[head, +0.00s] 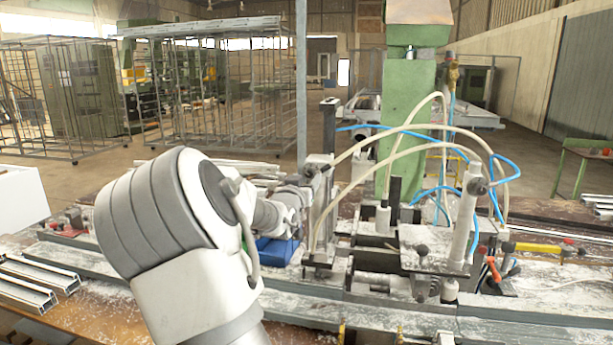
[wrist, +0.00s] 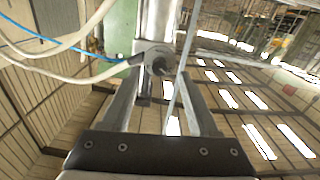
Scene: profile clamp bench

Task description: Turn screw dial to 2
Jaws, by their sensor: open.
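My gripper (wrist: 161,78) is open in the wrist view, with its two fingers spread apart. A round grey knob (wrist: 156,58) with a dark centre, which looks like the screw dial, shows between and just beyond the fingertips. I cannot tell whether the fingers touch it. No numbers on it can be read. In the head view my gripper (head: 308,188) is small and partly hidden, beside the upright post of the clamp fixture (head: 322,165) on the bench. The dial cannot be made out clearly there.
Blue and cream hoses (head: 440,128) arch over the fixture, close to my gripper's right side. A green column (head: 408,110) stands behind. A blue box (head: 275,250) sits below my wrist. Metal profiles (head: 28,285) lie at the left. Red-handled clamps (head: 493,268) are at the right.

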